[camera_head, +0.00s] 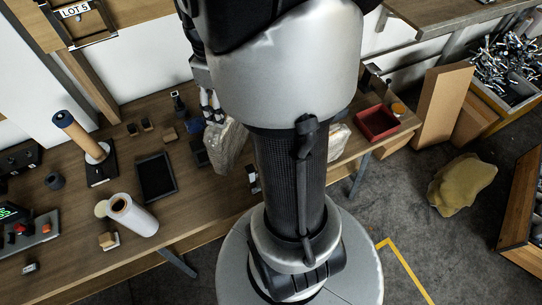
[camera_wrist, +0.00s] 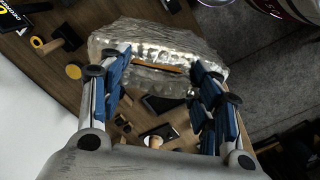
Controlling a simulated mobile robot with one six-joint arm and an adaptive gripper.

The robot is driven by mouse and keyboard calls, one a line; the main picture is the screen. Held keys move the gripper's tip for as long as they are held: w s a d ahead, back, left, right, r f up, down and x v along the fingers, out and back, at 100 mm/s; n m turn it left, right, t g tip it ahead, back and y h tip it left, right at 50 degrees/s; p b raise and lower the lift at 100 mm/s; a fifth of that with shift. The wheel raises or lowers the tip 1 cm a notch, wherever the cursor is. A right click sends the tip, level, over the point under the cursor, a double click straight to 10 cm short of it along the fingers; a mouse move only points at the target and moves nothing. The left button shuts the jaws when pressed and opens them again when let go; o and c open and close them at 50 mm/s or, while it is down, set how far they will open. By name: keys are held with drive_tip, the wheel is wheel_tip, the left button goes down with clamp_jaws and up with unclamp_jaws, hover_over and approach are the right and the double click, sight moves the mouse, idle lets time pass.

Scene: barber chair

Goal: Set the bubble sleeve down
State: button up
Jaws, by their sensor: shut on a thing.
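The bubble sleeve (camera_head: 228,145) is a clear, crinkled, shiny packet. In the head view it hangs below my gripper (camera_head: 208,105), over the table (camera_head: 205,185); I cannot tell whether it touches the surface. In the wrist view the sleeve (camera_wrist: 150,38) lies across the fingertips of my gripper (camera_wrist: 160,62), with a brownish strip showing along it. The two blue-padded fingers stand apart with the sleeve between them. My own column hides part of the table behind it, and a pale crinkled piece (camera_head: 339,137) shows on its right side.
A dark tray (camera_head: 155,177), a white roll (camera_head: 133,214) and an upright tube on a stand (camera_head: 80,135) occupy the table's left part. Small blocks lie near the back. A red tray (camera_head: 377,122) is at the right end. Bare wood shows near the front edge.

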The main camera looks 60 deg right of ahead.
wheel_tip(320, 180, down, 20)
drive_tip(key=b, duration=0.5)
drive_tip(key=shift+a, duration=0.1)
drive_tip(key=shift+f+b, duration=0.1)
drive_tip(key=shift+b, duration=0.2)
drive_tip(key=o, duration=0.9)
drive_tip(key=shift+w, duration=0.1)
